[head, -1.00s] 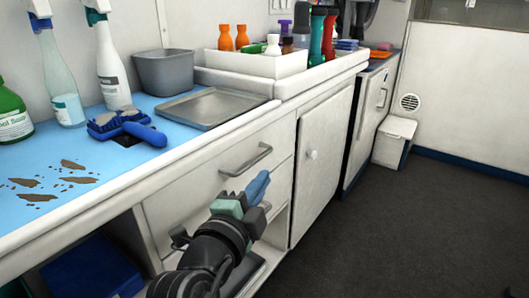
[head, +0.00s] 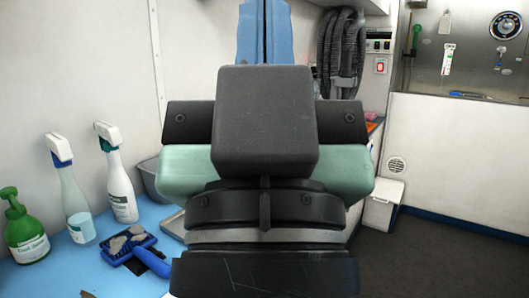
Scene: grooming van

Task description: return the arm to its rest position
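My gripper (head: 265,28) fills the middle of the head view, raised close in front of the camera. Its dark wrist, pale green side parts and black central block face me. The two blue fingers point up at the top edge and lie side by side with only a thin seam between them. Nothing shows between them. The fingertips are at or past the top edge, and the block hides the finger bases. The gripper appears clear of the counter and touches nothing that I can see.
The blue counter (head: 60,279) at left holds a green bottle (head: 26,232), two spray bottles (head: 72,206) (head: 121,187) and a blue brush (head: 127,247) with grey fur. A grey bin (head: 148,175) is partly hidden behind my arm. The dark floor (head: 430,262) at right is open.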

